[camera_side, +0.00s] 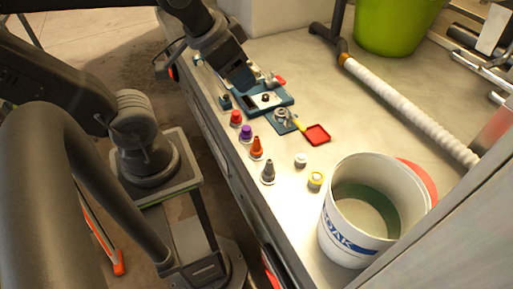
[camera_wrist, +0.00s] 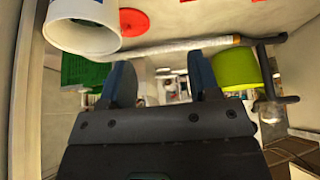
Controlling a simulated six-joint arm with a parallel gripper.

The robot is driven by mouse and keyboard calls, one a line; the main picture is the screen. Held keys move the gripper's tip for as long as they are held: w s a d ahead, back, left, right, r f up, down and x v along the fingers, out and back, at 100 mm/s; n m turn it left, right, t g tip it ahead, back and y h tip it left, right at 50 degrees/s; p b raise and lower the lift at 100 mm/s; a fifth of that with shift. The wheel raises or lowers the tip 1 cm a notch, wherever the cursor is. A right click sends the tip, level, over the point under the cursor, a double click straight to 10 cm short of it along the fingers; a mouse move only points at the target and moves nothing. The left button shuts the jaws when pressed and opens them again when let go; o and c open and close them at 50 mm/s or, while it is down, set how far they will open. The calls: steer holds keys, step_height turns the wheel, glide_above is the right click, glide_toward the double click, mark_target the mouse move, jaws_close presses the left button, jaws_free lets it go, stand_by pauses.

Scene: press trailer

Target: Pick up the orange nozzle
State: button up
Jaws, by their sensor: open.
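The orange nozzle (camera_side: 256,148) stands upright near the left edge of the pale bench in the side view. It is between the purple nozzle (camera_side: 246,133) and the grey nozzle (camera_side: 268,172). My gripper (camera_side: 246,84) is farther back along the bench, near the blue fixture, apart from the orange nozzle. In the wrist view the two fingers of my gripper (camera_wrist: 162,82) are spread apart with nothing between them. I do not see the orange nozzle in the wrist view.
A red nozzle (camera_side: 236,117) stands beyond the purple one. A blue fixture (camera_side: 268,101) and a red scoop (camera_side: 317,134) lie nearby.

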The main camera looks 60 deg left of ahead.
steer(key=shift+c, duration=0.2)
steer(key=m+g+y, duration=0.3)
steer(key=m, duration=2.3)
glide_above(257, 138)
steer(key=s+d, duration=0.3)
step_height(257, 138, down, 22)
steer(key=shift+x, duration=6.6)
steer(key=shift+w, duration=0.1)
steer(key=shift+c, duration=0.4)
steer(key=c, duration=0.9)
